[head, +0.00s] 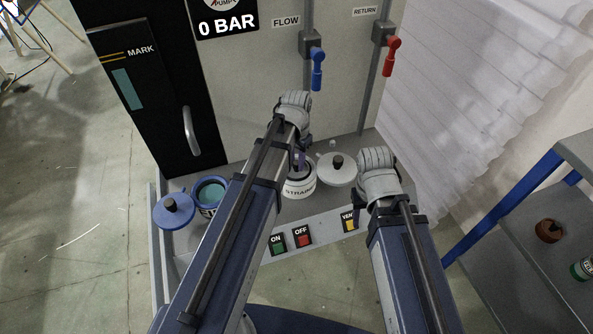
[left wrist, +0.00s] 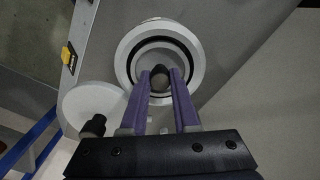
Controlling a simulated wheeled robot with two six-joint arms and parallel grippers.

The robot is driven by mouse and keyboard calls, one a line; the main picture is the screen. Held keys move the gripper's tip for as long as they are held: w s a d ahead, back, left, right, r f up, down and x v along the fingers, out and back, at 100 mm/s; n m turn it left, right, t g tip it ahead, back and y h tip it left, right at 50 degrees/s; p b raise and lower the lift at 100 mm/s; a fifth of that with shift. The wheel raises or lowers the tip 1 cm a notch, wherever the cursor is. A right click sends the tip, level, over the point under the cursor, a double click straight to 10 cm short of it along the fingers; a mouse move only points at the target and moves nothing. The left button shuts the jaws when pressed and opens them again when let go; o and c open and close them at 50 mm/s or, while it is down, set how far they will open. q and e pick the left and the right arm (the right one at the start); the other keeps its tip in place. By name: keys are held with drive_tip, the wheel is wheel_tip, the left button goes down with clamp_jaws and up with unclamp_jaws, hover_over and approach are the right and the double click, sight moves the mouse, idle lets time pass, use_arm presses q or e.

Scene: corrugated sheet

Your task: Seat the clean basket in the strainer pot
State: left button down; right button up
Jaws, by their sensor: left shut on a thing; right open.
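The strainer pot (head: 300,190) is white with a dark inner ring and stands on the grey ledge. From above, its round rim (left wrist: 127,50) fills the middle of the left wrist view. My left gripper (left wrist: 160,80), with purple fingers, is shut on a dark knob at the pot's centre. The knob belongs to a pale grey round piece, apparently the clean basket (left wrist: 152,56), lined up within the pot's mouth. I cannot tell how deep it sits. In the head view my left gripper (head: 299,160) is over the pot, partly hidden by its arm. My right gripper (head: 360,198) is open, right of the pot.
A white lid (head: 337,172) with a black knob lies right of the pot. A blue pot (head: 210,188) and blue lid (head: 174,213) are at left. Blue (head: 317,70) and red (head: 391,58) valve handles hang behind. Buttons line the front. A shelf (head: 500,215) stands at right.

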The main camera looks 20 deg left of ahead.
sight(297, 162)
use_arm(q)
wheel_tip(297, 162, down, 4)
drive_tip(key=b, duration=0.3)
drive_tip(key=shift+r, duration=0.25)
drive_tip(key=c, duration=0.7)
unclamp_jaws()
drive_tip(key=shift+o, duration=0.2)
wheel_tip(297, 162, up, 12)
drive_tip(key=p, duration=1.2)
drive_tip(key=s+d+y, duration=0.1)
drive_tip(key=s+d, duration=0.9)
drive_tip(key=s, duration=0.4)
drive_tip(key=shift+d, duration=0.25)
drive_tip(key=shift+s, duration=0.1)
